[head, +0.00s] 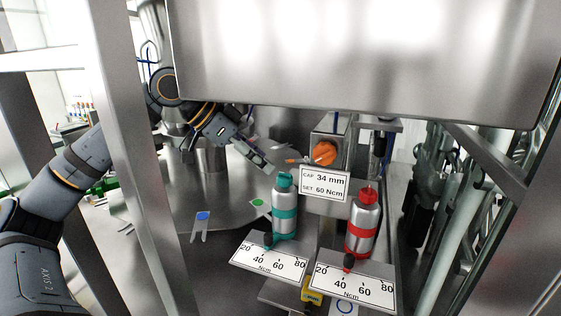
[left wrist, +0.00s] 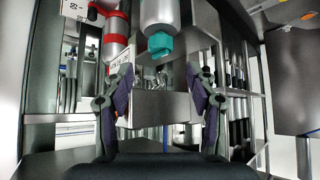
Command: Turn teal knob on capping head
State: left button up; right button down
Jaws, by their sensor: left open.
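The teal-marked capping head is a silver cylinder (head: 285,222) with a teal band and a teal knob (head: 284,181) at its upper end. A dark teal pointer (head: 268,241) sits at its foot by a 20–80 Ncm scale (head: 269,258). My left gripper (head: 266,162) is open and empty, just up and left of the knob in the head view. In the left wrist view the teal knob (left wrist: 160,44) appears above the gap between my open fingers (left wrist: 160,80); they look apart from it. My right gripper is out of view.
A similar red-marked head (head: 362,222) stands to the right with its own scale. A sign (head: 324,185) reads cap 34 mm, set 60 Ncm. An orange knob (head: 324,153) is behind it. A large steel housing (head: 360,55) overhangs, and a frame post (head: 125,130) stands left.

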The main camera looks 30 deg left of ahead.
aim_at(283, 175)
pick_arm(q)
jog(key=p+x, duration=0.4)
jog(key=x, duration=0.2)
jog(key=shift+w+d, duration=0.1)
jog(key=shift+w, duration=0.2)
jog(key=shift+w+f, duration=0.1)
jog(key=shift+f, duration=0.15)
jog(key=shift+d, duration=0.1)
jog(key=shift+c, duration=0.3)
